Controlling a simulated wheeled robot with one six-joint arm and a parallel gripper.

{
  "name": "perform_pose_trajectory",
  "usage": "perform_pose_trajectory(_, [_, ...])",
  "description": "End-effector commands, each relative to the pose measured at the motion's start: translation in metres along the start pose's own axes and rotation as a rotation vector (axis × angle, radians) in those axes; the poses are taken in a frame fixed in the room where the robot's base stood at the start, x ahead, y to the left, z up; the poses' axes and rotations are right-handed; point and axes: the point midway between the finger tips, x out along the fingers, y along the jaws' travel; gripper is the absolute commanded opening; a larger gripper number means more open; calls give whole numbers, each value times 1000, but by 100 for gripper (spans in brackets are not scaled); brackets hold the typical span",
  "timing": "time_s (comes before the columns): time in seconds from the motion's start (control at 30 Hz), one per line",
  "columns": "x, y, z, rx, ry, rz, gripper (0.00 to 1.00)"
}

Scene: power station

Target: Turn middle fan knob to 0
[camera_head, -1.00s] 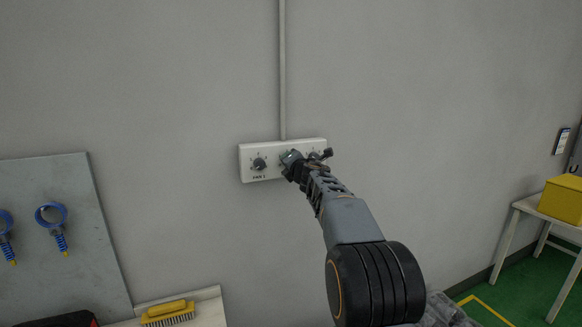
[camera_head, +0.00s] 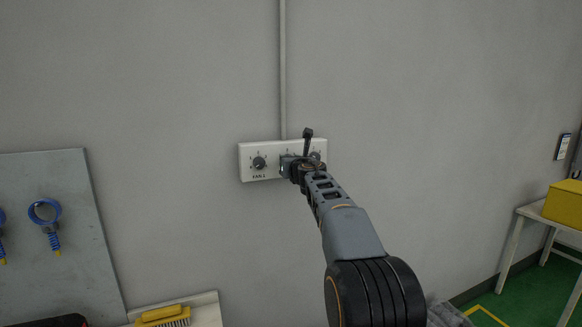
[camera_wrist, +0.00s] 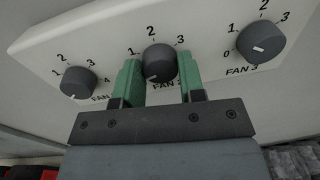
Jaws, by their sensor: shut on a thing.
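A white panel (camera_head: 250,174) on the grey wall carries three dark round knobs in a row. The middle fan knob (camera_wrist: 161,62) sits between the green fingers of my gripper (camera_wrist: 160,78), which is shut on it. Its white pointer mark (camera_wrist: 152,77) faces the lower left. The digits 1, 2 and 3 show around its upper side; a 0 is not visible beside it, and the left finger covers part of the panel there. In the head view my gripper (camera_head: 288,167) hides the middle knob.
The left knob (camera_wrist: 78,82), FAN 1, and the right knob (camera_wrist: 261,43) stand close on either side of my fingers. A conduit (camera_head: 283,70) runs up the wall. A tool board (camera_head: 80,240) is at left, a yellow box (camera_head: 563,203) on a table at right.

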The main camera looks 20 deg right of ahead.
Motion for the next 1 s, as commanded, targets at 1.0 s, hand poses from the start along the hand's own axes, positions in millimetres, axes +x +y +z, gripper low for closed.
perform_pose_trajectory(1.0, [0, 0, -1, -268, -14, -3, 13])
